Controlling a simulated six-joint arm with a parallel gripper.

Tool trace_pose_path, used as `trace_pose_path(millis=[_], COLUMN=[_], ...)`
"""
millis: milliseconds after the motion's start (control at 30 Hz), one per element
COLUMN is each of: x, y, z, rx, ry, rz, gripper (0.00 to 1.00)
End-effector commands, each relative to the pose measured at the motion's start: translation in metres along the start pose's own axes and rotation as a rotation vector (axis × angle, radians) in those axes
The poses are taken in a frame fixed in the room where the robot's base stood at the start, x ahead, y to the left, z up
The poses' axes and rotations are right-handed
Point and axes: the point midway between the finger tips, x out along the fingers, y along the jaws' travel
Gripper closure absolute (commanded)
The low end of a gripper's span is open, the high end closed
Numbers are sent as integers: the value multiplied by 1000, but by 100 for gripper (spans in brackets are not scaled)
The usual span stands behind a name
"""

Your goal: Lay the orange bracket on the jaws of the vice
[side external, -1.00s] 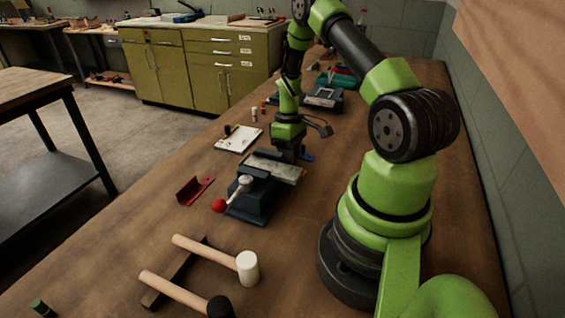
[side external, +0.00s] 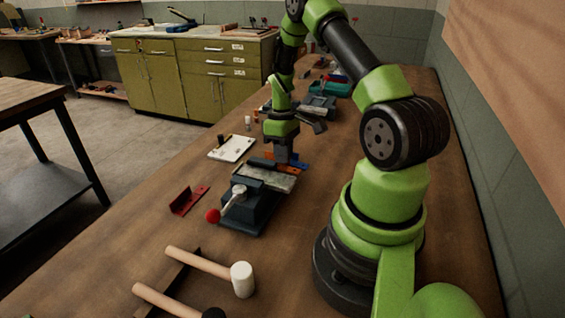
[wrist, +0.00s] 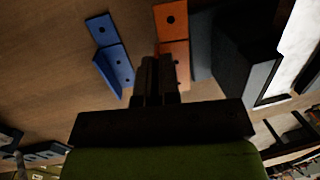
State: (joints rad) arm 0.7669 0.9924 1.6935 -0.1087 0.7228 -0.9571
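The orange bracket (side external: 267,163) lies on the bench just behind the vice (side external: 251,207), partly hidden by my gripper (side external: 285,160). In the wrist view the orange bracket (wrist: 172,20) shows a flat flange with a hole and a second flange beside my fingers. My gripper (wrist: 158,65) is low at this bracket, its dark fingers close together. I cannot tell whether the bracket's edge is between them. The vice has pale jaw tops (side external: 268,178) and a red-knobbed handle; nothing lies on the jaws. In the wrist view the dark vice body (wrist: 232,50) is right of the bracket.
A blue bracket (wrist: 112,55) lies close on the other side of my fingers. A red bracket (side external: 188,200) lies left of the vice. A white board (side external: 231,148), a white-headed mallet (side external: 241,279) and a second vice (side external: 318,107) are also on the bench.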

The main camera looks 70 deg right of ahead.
Motion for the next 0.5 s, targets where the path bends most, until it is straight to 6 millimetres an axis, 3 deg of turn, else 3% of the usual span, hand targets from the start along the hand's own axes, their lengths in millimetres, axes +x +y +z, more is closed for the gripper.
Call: trace_pose_path(millis=[100,333,500], x=[-28,-65,-87], y=[-3,-15,-61], z=[2,4,3], rx=[0,-6,-35], ry=[5,0,-13], rz=[6,12,69], gripper=[100,100,100])
